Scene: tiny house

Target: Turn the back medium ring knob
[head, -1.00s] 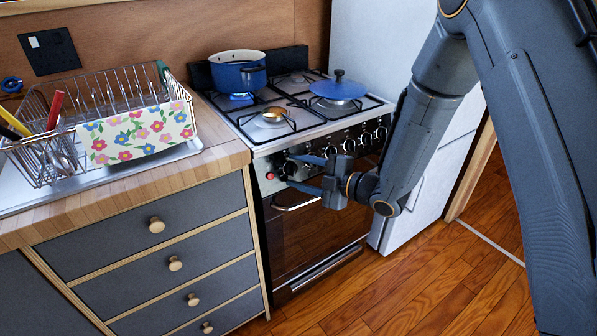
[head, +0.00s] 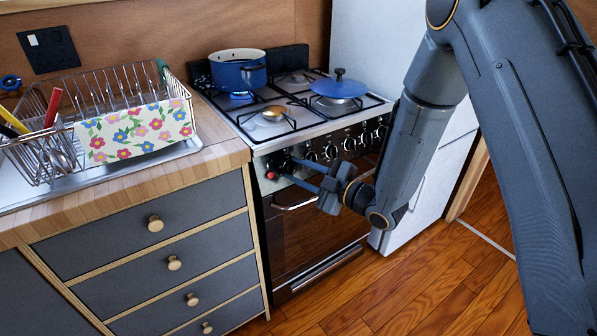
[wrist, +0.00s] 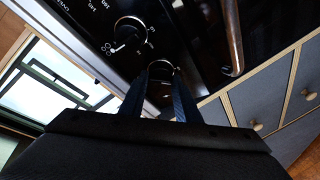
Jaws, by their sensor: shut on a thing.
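The stove's black front panel carries a row of knobs. My gripper (head: 287,169) reaches the left end of that row with its fingers shut on a knob (wrist: 161,68), which also shows in the head view (head: 283,164), partly hidden by the fingers. In the wrist view my fingers (wrist: 160,80) stand on both sides of this knob. A neighbouring knob (wrist: 130,30) with white marks beside it is clear of the fingers. I cannot read which ring the held knob belongs to.
A blue pot (head: 238,74) stands on the back left burner, with a blue glow under it. A red button (head: 271,175) is just left of the fingers. The oven handle (head: 296,204) runs below. Drawers (head: 150,222) stand at left.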

